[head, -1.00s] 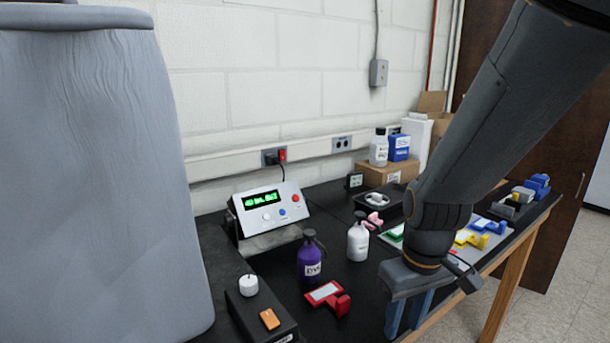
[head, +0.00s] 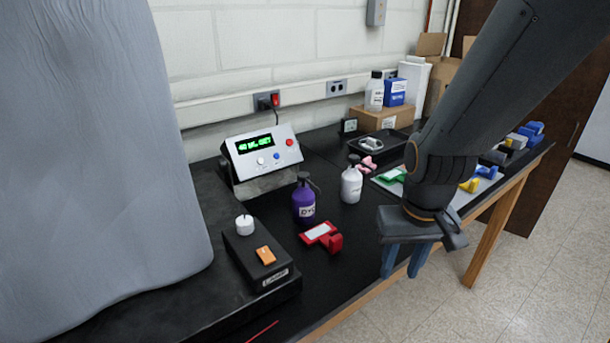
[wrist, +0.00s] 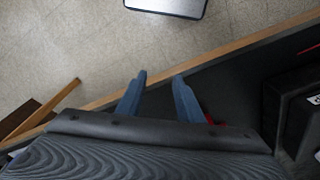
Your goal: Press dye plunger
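The purple dye bottle (head: 304,203) with a dark plunger top (head: 304,178) stands upright on the black bench, in front of the display box. In the wrist view the fingers (wrist: 158,78) also show a gap. The dye bottle is not visible in the wrist view.
A red clamp-like part (head: 322,236) lies just in front of the dye bottle. A black box (head: 262,262) with a white knob and orange switch sits to the left. The display box (head: 262,155) stands behind. A large grey shape covers the left side.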

